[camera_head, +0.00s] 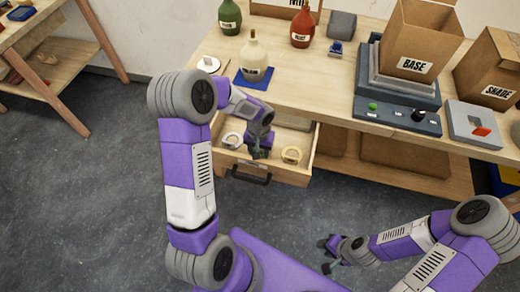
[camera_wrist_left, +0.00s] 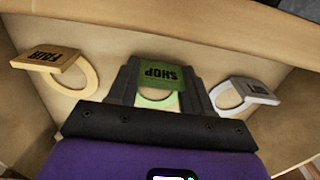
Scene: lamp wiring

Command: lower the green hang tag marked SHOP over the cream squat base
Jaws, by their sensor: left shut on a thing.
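The green hang tag marked SHOP (camera_wrist_left: 160,74) sits between the fingers of my left gripper (camera_wrist_left: 158,92), which is shut on it. In the head view my left gripper (camera_head: 257,152) is down in the open drawer and the green tag is barely visible there. The cream squat base (camera_head: 254,62) stands upright on a blue mat (camera_head: 240,81) on the table, behind the drawer. My right gripper (camera_head: 327,256) is open and empty, low above the floor in front of the table.
The open drawer (camera_head: 285,174) also holds a white tag (camera_head: 232,140) and a yellow tag marked FAIR (camera_head: 291,155), either side of my left gripper. A green bottle (camera_head: 230,18) and a red bottle (camera_head: 302,28) stand farther back. Boxes and a control unit (camera_head: 398,112) occupy the table's right.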

